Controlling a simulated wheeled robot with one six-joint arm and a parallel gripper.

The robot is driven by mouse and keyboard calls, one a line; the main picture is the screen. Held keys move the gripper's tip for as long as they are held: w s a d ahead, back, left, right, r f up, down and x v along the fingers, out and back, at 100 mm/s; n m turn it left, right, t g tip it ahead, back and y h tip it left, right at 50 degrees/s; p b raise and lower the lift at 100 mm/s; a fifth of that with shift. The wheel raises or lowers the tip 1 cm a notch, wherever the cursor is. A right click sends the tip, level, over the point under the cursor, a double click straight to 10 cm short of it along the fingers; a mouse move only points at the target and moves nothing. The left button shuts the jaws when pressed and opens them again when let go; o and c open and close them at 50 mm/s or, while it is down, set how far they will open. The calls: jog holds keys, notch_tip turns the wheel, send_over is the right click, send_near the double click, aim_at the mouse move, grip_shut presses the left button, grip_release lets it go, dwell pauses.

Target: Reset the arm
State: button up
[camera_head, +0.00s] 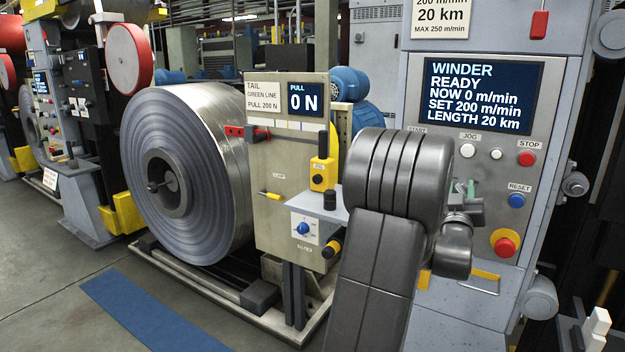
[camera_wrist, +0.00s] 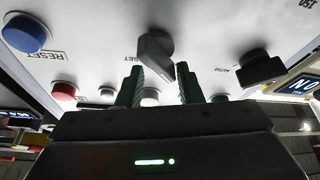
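My gripper (camera_head: 464,189) shows in the head view just right of my bulky dark grey arm, its green fingers close in front of the winder's grey panel (camera_head: 404,122). Most of my gripper is hidden behind the arm. In the wrist view my gripper (camera_wrist: 158,70) has its two dark green fingers apart, with nothing held between them. Ahead of the fingers is a pale panel (camera_wrist: 205,30) with a dark grey knob (camera_wrist: 155,45) near the middle. I cannot tell whether the fingers touch anything.
In the head view the panel bears a blue RESET button (camera_head: 516,201), a red STOP button (camera_head: 526,158) and a red emergency button (camera_head: 504,244). A steel coil (camera_head: 225,120) and a tail stand (camera_head: 270,215) are left of my arm. A blue floor strip (camera_head: 150,315) lies front left.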

jog(key=shift+d+r+m+h+p, duration=0.1)
jog(key=shift+m+h+p, duration=0.5)
jog(key=shift+m+p, duration=0.45)
jog(key=shift+m+g, duration=0.25)
jog(key=shift+g, duration=0.05)
